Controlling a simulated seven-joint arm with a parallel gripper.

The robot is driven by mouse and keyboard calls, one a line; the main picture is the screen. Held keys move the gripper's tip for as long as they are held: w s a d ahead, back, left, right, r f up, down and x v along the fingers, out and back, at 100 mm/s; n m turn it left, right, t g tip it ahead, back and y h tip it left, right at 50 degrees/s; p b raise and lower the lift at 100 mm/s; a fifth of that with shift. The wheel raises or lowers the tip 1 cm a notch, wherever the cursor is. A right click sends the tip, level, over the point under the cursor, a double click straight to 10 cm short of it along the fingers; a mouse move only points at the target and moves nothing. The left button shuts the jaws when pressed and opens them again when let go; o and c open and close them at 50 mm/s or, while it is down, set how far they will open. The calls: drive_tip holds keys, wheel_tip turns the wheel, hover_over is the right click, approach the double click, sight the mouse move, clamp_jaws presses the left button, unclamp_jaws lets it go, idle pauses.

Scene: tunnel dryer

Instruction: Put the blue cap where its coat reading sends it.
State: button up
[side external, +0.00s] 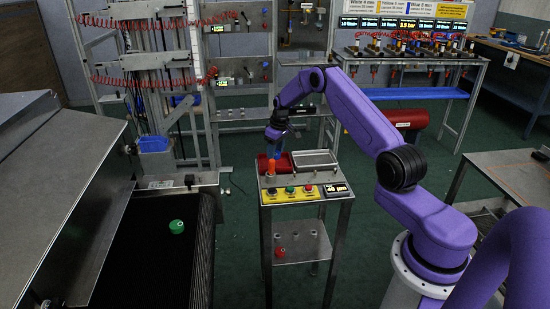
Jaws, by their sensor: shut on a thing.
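My gripper (273,155) is low over the left of a small gauge stand (304,207) in the side external view. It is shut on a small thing. Blue shows just under my wrist and orange just below it, so the blue cap's own outline is hard to make out. The stand's sloped yellow front carries several coloured buttons and a small lit display (337,188). The display shows a number in µm, too small to read surely. I cannot tell whether the held thing touches the stand.
A green cap (177,227) lies on the black belt (150,270) at left. A red cap (281,252) is on the stand's lower shelf. A blue bin (153,143) is at back left.

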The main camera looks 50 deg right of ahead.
sight(276, 153)
drive_tip(key=shift+w+d+f, duration=0.1)
drive_tip(key=shift+w+f, duration=0.05)
drive_tip(key=shift+f, duration=1.5)
drive_tip(key=shift+f, duration=0.15)
drive_tip(key=o, duration=1.2)
